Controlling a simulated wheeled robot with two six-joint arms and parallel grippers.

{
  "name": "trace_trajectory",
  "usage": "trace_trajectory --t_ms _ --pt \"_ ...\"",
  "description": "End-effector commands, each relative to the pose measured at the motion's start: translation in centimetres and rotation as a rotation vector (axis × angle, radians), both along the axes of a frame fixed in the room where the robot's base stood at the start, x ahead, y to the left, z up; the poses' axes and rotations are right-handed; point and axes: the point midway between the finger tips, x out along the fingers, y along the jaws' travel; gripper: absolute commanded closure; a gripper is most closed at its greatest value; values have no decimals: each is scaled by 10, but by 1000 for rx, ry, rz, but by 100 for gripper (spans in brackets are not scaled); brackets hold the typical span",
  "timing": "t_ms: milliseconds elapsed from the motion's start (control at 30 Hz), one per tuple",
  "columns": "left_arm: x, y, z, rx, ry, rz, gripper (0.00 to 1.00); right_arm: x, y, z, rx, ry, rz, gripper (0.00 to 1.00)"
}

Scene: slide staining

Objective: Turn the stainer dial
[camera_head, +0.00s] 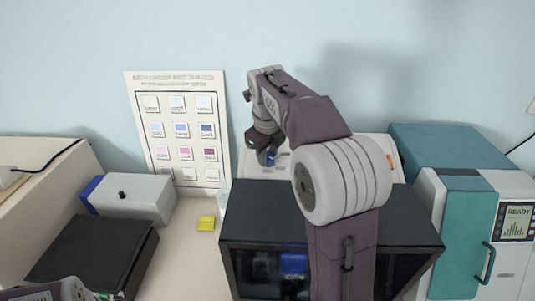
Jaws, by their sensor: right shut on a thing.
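A white device (252,172), which looks like the stainer, stands at the back behind a black box. My right arm reaches over the black box to it. My right gripper (268,158) points down at the device and is shut, with a small blue part showing at its tips. The dial is mostly hidden by the gripper, and its setting cannot be read. Part of my left arm (55,291) shows at the bottom left corner. Its gripper fingers are not in view.
The black box (232,212) with a dark glass front stands in the middle. A teal and white machine (458,215) with a READY screen is at right. A chart (178,82) hangs behind.

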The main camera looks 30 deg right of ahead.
Motion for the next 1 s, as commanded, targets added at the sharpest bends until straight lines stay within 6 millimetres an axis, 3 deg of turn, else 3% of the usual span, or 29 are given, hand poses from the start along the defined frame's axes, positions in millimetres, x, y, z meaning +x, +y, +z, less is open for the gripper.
trace_trajectory --t_ms 33,567,600,667,1000 --pt "0 0 -1 0 0 0 100 -3 1 -6 9 19 -10 100" --pt "0 0 -1 0 0 0 100 -3 1 -6 16 14 -31 100" --pt "0 0 -1 0 0 0 100 -3 1 -6 16 14 -31 65" --pt "0 0 -1 0 0 0 100 -3 1 -6 16 14 -31 48" --pt "0 0 -1 0 0 0 100 -2 1 0 13 3 -29 45"
